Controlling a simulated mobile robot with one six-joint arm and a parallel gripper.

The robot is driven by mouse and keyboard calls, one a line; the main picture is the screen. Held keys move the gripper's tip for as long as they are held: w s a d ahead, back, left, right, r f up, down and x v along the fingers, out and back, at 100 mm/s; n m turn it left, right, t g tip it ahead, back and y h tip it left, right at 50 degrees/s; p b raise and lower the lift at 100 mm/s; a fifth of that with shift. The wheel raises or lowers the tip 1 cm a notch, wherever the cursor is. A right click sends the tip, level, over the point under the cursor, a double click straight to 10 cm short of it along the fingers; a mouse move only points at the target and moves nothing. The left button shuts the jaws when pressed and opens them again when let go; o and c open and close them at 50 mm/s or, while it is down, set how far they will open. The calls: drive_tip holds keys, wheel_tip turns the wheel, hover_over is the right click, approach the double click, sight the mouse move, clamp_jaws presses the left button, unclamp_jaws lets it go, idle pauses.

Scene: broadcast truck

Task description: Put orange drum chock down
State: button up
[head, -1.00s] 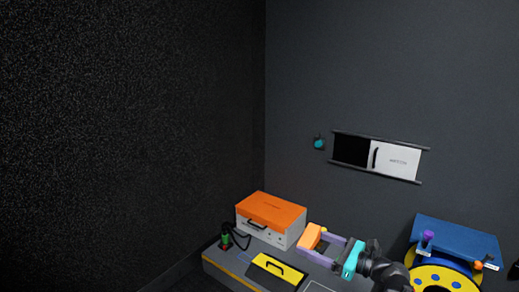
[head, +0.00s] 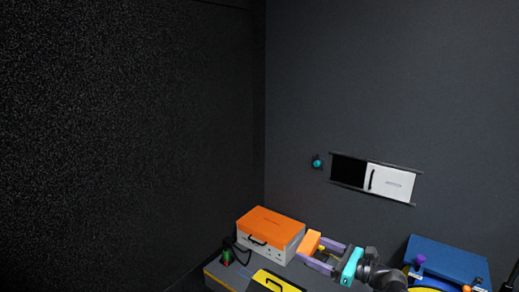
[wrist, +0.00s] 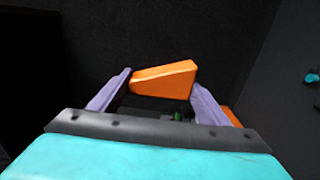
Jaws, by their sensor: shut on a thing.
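The orange drum chock (head: 309,243) is a wedge-shaped block. It also shows in the wrist view (wrist: 164,80), between the tips of the two purple fingers. My gripper (head: 316,251) is shut on it and holds it above the grey bench top (head: 238,270), just right of the orange-lidded case. In the wrist view, my gripper (wrist: 158,84) has one finger on each side of the chock. What lies right under the chock is hidden.
The orange-lidded white case (head: 270,228) stands close to the chock's left. A yellow panel with a black handle (head: 277,281) is in front. A green-tipped black cable (head: 226,256) lies at the left. A blue box (head: 450,260) stands at the right; a sliding hatch (head: 389,183) is on the wall.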

sight(313, 245)
wheel_tip(313, 245, up, 15)
drive_tip(key=p, duration=1.8)
drive_tip(key=shift+s+f, duration=0.1)
drive_tip(key=shift+s, duration=0.05)
